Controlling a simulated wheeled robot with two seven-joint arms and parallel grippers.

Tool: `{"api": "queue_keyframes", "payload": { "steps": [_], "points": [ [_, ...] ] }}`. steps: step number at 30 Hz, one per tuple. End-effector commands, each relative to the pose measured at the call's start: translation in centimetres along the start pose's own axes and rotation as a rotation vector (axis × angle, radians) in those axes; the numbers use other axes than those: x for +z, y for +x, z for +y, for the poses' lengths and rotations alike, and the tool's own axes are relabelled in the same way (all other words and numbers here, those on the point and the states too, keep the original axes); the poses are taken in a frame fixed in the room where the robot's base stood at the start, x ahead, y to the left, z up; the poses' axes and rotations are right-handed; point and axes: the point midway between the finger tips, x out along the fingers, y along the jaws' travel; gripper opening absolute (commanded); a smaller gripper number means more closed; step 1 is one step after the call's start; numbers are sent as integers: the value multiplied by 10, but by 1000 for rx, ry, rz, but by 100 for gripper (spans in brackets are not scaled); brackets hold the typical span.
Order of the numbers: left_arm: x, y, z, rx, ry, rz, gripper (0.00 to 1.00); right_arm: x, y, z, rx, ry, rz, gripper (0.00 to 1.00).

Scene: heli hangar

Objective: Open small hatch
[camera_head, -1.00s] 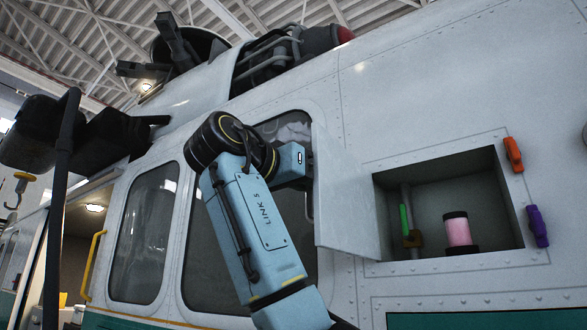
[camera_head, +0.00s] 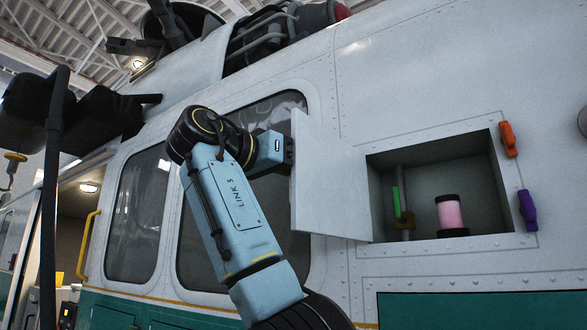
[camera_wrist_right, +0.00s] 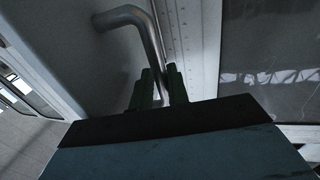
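The small hatch (camera_head: 331,185) is a pale grey panel standing open, swung out to the left of its recess (camera_head: 440,180) in the helicopter's side. My right arm reaches up to the hatch's outer side in the head view, with its gripper fingers hidden behind the panel. In the right wrist view a bent metal handle (camera_wrist_right: 152,42) runs down between the two dark fingers of my right gripper (camera_wrist_right: 161,86), which look closed around it. My left gripper is in neither view.
Inside the recess are a pink cylinder with black ends (camera_head: 450,214) and a green-marked pipe (camera_head: 397,203). An orange latch (camera_head: 508,139) and a purple latch (camera_head: 528,210) sit on its right rim. Windows (camera_head: 140,222) lie left of the hatch.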

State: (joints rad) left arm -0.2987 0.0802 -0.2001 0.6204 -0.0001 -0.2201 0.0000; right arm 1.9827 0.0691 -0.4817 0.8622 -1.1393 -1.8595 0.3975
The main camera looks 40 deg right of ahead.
Motion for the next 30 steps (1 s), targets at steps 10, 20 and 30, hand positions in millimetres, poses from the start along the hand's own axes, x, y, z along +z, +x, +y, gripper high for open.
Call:
{"api": "queue_keyframes", "payload": {
  "steps": [10,20,30],
  "points": [
    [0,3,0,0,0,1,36,1,-30,-1,-4,-1,1,16],
    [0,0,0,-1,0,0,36,-1,-105,0,-3,-2,1,16],
    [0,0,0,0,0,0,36,0,-132,1,1,0,-1,16]
  ]
}}
